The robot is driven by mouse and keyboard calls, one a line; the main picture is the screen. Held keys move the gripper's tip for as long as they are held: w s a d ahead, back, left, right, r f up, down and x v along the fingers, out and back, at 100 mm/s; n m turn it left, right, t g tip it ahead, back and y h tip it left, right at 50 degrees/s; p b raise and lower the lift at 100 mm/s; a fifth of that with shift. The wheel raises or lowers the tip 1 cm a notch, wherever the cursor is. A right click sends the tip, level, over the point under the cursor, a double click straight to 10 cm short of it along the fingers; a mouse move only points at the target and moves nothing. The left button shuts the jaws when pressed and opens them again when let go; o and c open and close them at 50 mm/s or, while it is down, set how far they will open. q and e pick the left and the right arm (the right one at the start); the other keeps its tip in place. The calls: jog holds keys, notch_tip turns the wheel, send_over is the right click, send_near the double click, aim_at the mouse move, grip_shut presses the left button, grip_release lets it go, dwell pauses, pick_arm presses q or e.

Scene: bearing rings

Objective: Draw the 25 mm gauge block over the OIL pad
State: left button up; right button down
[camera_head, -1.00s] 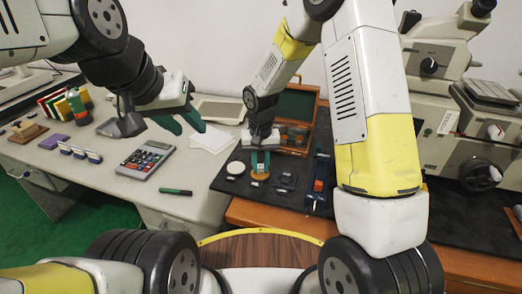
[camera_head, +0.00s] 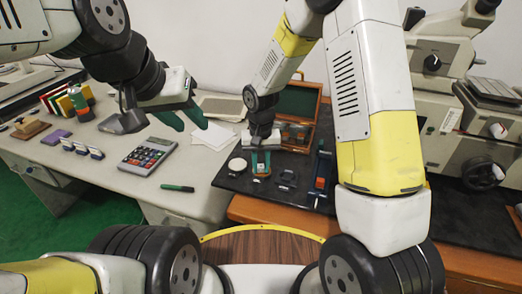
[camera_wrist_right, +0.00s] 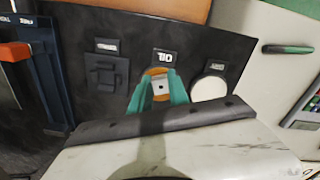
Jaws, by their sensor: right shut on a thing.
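The gauge block (camera_wrist_right: 160,91), a small pale metal piece with a dark dot, sits between the teal fingers of my right gripper (camera_wrist_right: 159,94). In the head view my right gripper (camera_head: 261,164) points down at the dark mat, shut on the block. The round amber OIL pad (camera_wrist_right: 157,71) lies directly under the block and fingers, and they hide much of it. Its OIL label (camera_wrist_right: 165,57) shows just beyond it. I cannot tell whether the block touches the pad. My left gripper (camera_head: 191,118) is open and empty above the grey desk.
A round white pad (camera_wrist_right: 209,89) is beside the OIL pad, and a dark holder (camera_wrist_right: 106,72) is on its other side. An open wooden case (camera_head: 297,103) stands behind. A calculator (camera_head: 147,156) and a green marker (camera_head: 178,188) lie on the desk.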

jog(key=shift+w+d, duration=0.2)
jog(key=shift+w, duration=0.35)
jog(key=shift+w+d, duration=0.15)
jog(key=shift+w, duration=0.35)
jog(key=shift+s+a, duration=0.1)
jog(key=shift+s, duration=0.2)
jog(key=shift+s+a, duration=0.1)
jog(key=shift+s, duration=0.1)
jog(key=shift+r, duration=2.55)
